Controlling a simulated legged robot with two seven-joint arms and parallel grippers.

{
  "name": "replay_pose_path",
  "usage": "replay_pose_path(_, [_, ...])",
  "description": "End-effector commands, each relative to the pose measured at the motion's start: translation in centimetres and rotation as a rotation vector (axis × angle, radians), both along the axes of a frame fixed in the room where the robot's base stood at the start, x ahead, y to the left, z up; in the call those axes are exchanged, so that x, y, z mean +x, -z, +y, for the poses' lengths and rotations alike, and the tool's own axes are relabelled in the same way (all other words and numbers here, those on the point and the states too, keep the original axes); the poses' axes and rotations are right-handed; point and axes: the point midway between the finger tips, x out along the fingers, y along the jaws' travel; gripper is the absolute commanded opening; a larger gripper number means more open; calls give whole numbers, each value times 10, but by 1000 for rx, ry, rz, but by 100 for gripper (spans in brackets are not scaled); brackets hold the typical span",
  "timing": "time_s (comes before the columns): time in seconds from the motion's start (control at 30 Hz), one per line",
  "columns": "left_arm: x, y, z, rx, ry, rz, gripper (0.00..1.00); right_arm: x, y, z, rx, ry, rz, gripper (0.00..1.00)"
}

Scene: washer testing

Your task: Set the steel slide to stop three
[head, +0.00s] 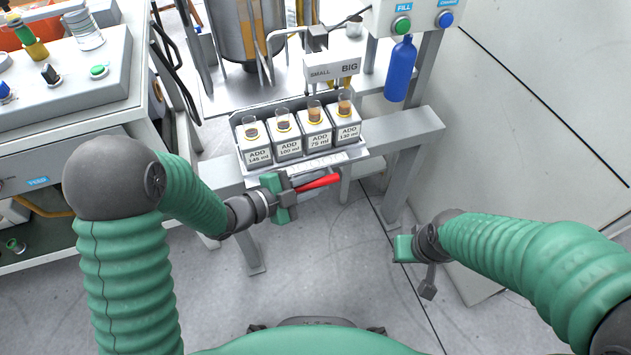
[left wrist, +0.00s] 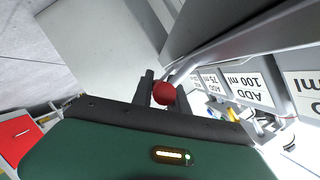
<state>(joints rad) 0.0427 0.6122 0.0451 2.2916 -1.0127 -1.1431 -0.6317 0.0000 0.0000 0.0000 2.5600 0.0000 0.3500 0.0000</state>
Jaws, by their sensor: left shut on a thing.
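My left gripper (head: 300,184) is in front of the sample rack, shut on a red handle (head: 320,182). In the left wrist view the rounded end of the red handle (left wrist: 163,93) shows between the two dark fingers (left wrist: 153,88). A pale metal strip (head: 322,162) with faint markings runs along the rack's front, just above the handle; I cannot read its stops. Which part is the steel slide, and where it stands, I cannot tell. My right gripper (head: 428,287) hangs apart at the lower right, over the floor; its finger opening is unclear.
A rack (head: 243,160) holds several labelled boxes with glass tubes. Behind stand a steel vessel (head: 245,30) and a SMALL/BIG sign (head: 334,72). A blue bottle (head: 401,70) hangs at the right. A control panel (head: 60,85) is at the left. The floor in front is clear.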

Motion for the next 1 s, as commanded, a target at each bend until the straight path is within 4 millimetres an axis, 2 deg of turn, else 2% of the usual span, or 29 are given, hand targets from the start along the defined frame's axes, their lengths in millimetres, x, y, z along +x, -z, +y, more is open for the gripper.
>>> replay_pose_path(0.13, [3, 2, -15, 1, 6, 4, 0, 0, 0, 0, 0, 0, 0, 0])
replay_pose_path(0.4, [21, 2, -65, 0, 5, 4, 0, 0, 2, 0, 0, 0, 0, 0])
replay_pose_path(0.5, [24, 3, -71, 1, 3, 6, 0, 0, 2, 0, 0, 0, 0, 0])
replay_pose_path(0.77, [24, 3, -72, 1, 3, 8, 0, 0, 2, 0, 0, 0, 0, 0])
replay_pose_path(0.8, [24, 3, -72, 1, 3, 8, 22, 0, 2, 0, 0, 0, 0, 0])
replay_pose_path(0.93, [24, 2, -72, 1, 2, 5, 39, 0, 2, 0, 0, 0, 0, 0])
replay_pose_path(1.0, [24, 2, -71, 0, 2, 5, 41, 0, 2, 0, 0, 0, 0, 0])
